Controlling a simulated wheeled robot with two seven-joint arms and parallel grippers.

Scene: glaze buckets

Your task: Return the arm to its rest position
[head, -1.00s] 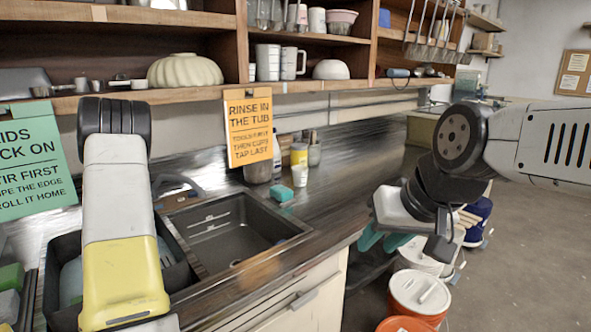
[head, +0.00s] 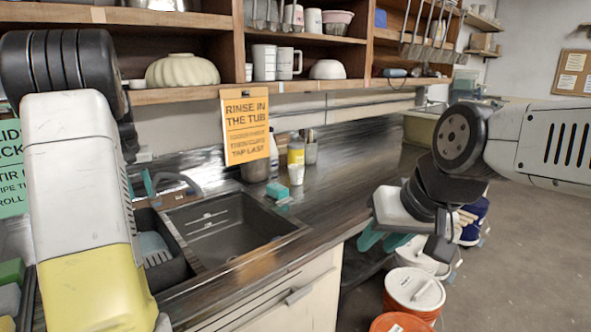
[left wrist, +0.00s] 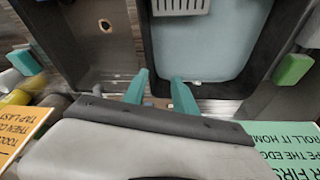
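My left arm rises large at the left of the head view, and its hand is mostly hidden behind it; a teal fingertip (head: 148,183) shows near the tap. In the left wrist view my left gripper (left wrist: 160,84) has its two teal fingers apart with nothing between them, above the counter by the sink (left wrist: 100,40) and the dark tub (left wrist: 215,50). My right gripper (head: 381,240) hangs at the right of the head view in front of the counter, its teal fingers apart and empty.
The sink (head: 225,230) is empty. A teal sponge (head: 277,191), a white cup (head: 296,174) and a yellow-labelled bottle (head: 296,152) stand behind it. Shelves (head: 200,92) run above. Lidded buckets (head: 414,290) stand on the floor below my right gripper.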

